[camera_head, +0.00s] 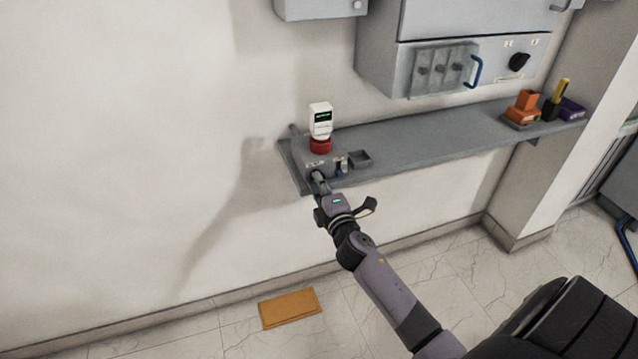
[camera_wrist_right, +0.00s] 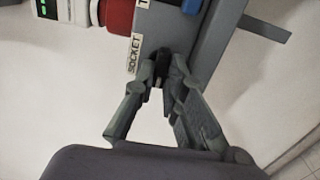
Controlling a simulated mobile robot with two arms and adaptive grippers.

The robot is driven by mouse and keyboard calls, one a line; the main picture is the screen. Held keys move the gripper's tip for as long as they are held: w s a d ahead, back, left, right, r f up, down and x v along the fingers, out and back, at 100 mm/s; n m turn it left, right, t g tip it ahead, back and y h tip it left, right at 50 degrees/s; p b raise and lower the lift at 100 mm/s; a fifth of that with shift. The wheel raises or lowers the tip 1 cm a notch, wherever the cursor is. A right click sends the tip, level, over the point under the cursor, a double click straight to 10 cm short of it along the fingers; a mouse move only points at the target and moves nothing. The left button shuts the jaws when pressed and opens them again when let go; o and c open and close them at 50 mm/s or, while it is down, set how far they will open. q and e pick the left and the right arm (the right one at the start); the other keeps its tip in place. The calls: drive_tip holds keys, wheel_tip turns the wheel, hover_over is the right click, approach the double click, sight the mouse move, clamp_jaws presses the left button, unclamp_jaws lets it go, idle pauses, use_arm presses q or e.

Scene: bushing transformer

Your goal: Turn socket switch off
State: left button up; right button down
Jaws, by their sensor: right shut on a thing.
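The grey socket box (camera_head: 312,160) sits at the left end of the wall shelf. In the right wrist view, a black switch knob (camera_wrist_right: 162,62) sits on the box's front face beside a label reading SOCKET (camera_wrist_right: 134,54). My right gripper (camera_head: 320,183) reaches up to the box front. In the right wrist view its fingertips (camera_wrist_right: 160,84) are closed on the black knob, and the fingers partly hide it. The knob's exact turn angle cannot be told. My left gripper is not in view.
A red plug base (camera_head: 320,145) with a white device showing a green screen (camera_head: 321,119) stands on the box.

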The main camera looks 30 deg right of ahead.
drive_tip(key=shift+f, duration=0.1)
drive_tip(key=c, duration=1.6)
unclamp_jaws()
drive_tip(key=shift+c, duration=0.2)
drive_tip(key=v, duration=1.2)
